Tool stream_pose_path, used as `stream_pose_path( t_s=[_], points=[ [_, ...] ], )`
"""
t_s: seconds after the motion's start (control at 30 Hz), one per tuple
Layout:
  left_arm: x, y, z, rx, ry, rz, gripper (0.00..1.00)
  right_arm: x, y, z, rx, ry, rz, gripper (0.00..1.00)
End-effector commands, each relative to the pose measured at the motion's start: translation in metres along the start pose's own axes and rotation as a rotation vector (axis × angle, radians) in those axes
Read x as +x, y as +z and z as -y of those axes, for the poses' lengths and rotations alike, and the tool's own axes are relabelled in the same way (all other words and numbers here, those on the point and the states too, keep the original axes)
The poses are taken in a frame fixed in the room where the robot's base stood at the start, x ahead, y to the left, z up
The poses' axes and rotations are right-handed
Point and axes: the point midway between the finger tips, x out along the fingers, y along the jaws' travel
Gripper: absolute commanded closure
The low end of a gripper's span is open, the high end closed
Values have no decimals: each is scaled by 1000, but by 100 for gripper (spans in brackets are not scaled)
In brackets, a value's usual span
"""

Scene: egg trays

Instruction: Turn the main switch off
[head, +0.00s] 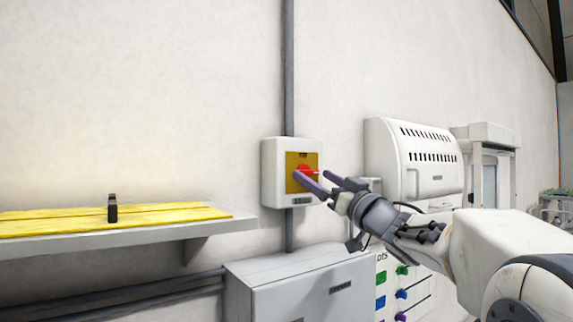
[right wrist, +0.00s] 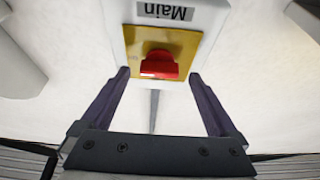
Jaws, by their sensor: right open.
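The main switch is a white box (head: 270,185) on the wall with a yellow plate (head: 293,160) and a red knob (head: 304,172). In the right wrist view the box (right wrist: 205,15) bears a label reading "Main", seen upside down, and the red knob (right wrist: 159,66) shows on the yellow plate (right wrist: 190,42). My right gripper (head: 318,184) is open in front of the switch. In the right wrist view the knob lies between and just beyond the open fingers (right wrist: 158,80); I cannot tell whether they touch it. The left gripper is not in view.
A shelf with a yellow top (head: 60,222) and a small dark object (head: 112,208) juts out at left. A grey cabinet (head: 300,280) stands below the switch. A vented white unit (head: 415,150) is at right. A grey conduit (head: 288,70) runs up the wall.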

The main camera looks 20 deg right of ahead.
Motion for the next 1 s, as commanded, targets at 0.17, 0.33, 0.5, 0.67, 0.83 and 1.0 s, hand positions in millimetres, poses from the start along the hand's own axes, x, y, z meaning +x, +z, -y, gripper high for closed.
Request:
stream_pose_path(
  t_s=[0.17, 0.33, 0.5, 0.67, 0.83, 1.0],
  points=[
    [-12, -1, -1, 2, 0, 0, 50, 19, -2, -1, 0, 1, 0, 5],
    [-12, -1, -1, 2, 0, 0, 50, 22, 0, -2, -2, 3, 1, 5],
    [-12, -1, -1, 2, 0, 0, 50, 22, 0, -2, -2, 3, 1, 5],
    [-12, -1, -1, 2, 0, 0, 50, 22, 0, -2, -1, 3, 0, 62],
    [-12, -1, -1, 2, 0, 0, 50, 22, 0, 0, -3, 2, 0, 91],
    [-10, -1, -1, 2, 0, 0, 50, 21, 1, -2, -23, -7, 0, 91]
  ],
)
